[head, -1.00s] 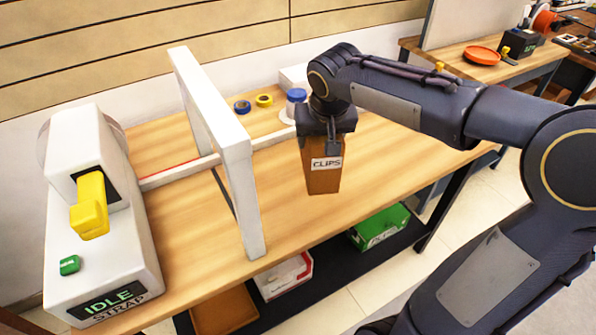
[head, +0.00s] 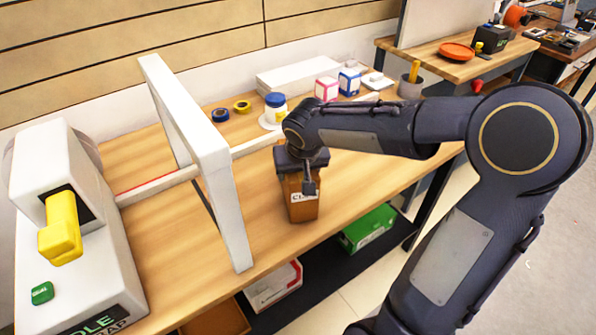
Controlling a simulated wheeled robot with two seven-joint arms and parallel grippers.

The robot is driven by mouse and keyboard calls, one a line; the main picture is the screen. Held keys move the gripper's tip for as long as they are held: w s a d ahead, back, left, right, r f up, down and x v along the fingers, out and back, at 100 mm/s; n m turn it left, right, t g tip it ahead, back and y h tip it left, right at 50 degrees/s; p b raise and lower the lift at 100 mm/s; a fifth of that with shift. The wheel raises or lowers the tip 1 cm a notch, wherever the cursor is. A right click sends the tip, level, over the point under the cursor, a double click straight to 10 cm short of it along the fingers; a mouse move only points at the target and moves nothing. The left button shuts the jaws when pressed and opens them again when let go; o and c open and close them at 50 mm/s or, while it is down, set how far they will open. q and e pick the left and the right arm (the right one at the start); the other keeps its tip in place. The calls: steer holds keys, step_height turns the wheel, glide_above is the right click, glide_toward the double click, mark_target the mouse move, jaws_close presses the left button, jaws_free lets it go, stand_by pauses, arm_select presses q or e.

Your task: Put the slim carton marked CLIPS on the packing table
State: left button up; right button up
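The slim carton marked CLIPS (head: 303,209) is brown and upright, above or on the wooden packing table (head: 365,176) near its front edge. Its white label is partly covered by a gripper finger. My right gripper (head: 305,181) reaches down from above and is shut on the carton's upper part. The carton's base looks very close to the tabletop; I cannot tell whether it touches. My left gripper is not in view.
A white strapping machine with a white arch (head: 222,190) stands left of the carton. Behind are a blue-lidded jar (head: 275,108), tape rolls (head: 221,114), small boxes (head: 327,88) and a pencil cup (head: 410,86). A green box (head: 367,228) sits on the shelf below.

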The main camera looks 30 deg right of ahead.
steer(key=shift+f, duration=0.1)
steer(key=o, duration=1.3)
steer(key=p+v, duration=0.1)
steer(key=v, duration=1)
steer(key=shift+s+r, duration=0.1)
steer(key=shift+r, duration=0.2)
steer(key=shift+s+a+r+p, duration=0.1)
steer(key=shift+s+r+p, duration=0.1)
steer(key=shift+r+p, duration=0.1)
steer(key=s+a+f+y, duration=0.1)
steer(key=s+a+f, duration=0.1)
steer(key=s, duration=0.4)
steer(key=s+a+f+n+t+y, duration=0.1)
steer(key=s+a+f+y, duration=0.1)
steer(key=s, duration=0.3)
steer(key=s+a+f+n+y, duration=0.1)
steer(key=s+a+f+y, duration=0.1)
steer(key=s, duration=0.4)
steer(key=shift+s+f, duration=0.35)
steer(key=shift+f, duration=0.35)
